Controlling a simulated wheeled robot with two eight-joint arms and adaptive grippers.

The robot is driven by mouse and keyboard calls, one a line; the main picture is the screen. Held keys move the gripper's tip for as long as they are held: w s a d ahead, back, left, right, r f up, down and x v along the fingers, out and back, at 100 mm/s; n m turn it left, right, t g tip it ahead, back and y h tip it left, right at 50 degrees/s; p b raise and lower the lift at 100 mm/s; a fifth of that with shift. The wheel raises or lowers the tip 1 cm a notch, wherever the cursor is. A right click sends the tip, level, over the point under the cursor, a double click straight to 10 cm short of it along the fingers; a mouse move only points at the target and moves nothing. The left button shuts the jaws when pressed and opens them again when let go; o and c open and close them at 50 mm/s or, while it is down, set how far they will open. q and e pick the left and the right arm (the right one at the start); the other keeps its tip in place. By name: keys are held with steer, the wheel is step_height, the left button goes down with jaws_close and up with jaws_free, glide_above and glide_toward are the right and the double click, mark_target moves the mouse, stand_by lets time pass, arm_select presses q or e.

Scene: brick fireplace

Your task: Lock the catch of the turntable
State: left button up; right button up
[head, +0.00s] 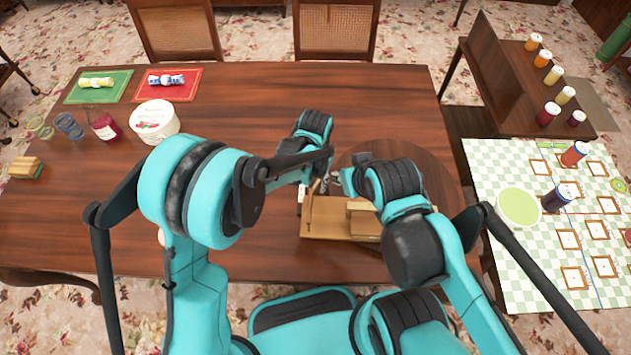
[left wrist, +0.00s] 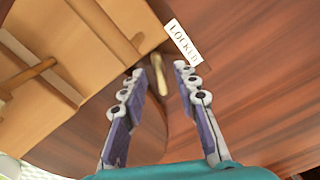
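The turntable (head: 432,166) is a dark round wooden disc set in the table, partly hidden by my right arm. A pale wooden box-like piece (head: 325,222) stands at its near side; in the left wrist view it fills the upper left (left wrist: 75,45). A small light wooden peg, seemingly the catch (left wrist: 158,74), lies between my left fingertips, beside a white label reading LOCKED (left wrist: 182,41). My left gripper (left wrist: 159,73) is open, with gaps on both sides of the peg. My right gripper (head: 342,181) is close by, its fingers mostly hidden by its own arm.
The dark table (head: 250,100) is clear at the back middle. A white tub (head: 154,121), jars, and rolled cloths on a green mat (head: 70,96) and a red mat (head: 186,92) are at the left. A checked side table (head: 490,160) stands at the right.

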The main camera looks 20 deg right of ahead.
arm_select(q)
jaws_close()
steer(key=shift+m, duration=0.3)
steer(key=m+b, duration=0.1)
steer(key=m, duration=1)
steer(key=shift+m, duration=0.4)
stand_by(0.4)
steer(key=shift+o, duration=0.9)
jaws_free()
